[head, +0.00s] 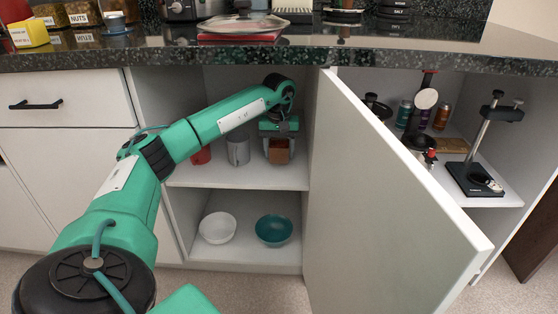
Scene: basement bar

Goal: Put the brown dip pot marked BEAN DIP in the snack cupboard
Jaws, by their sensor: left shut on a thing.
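My left arm reaches into the open left cupboard compartment. My left gripper (278,152) is pointing down over the upper shelf (215,175), shut on a small brown pot (279,158) between its fingers. No marking on the pot can be read from here. The pot is low, at or just above the shelf; I cannot tell whether it touches. A grey cup (238,150) and a red cup (201,155), partly hidden by my arm, stand to its left. My right gripper is not in view.
An open white door (385,200) stands out to the right of my gripper. A white bowl (217,228) and teal bowl (273,230) sit on the lower shelf. Bottles and a black stand (478,175) fill the right compartment. The dark counter (420,45) overhangs above.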

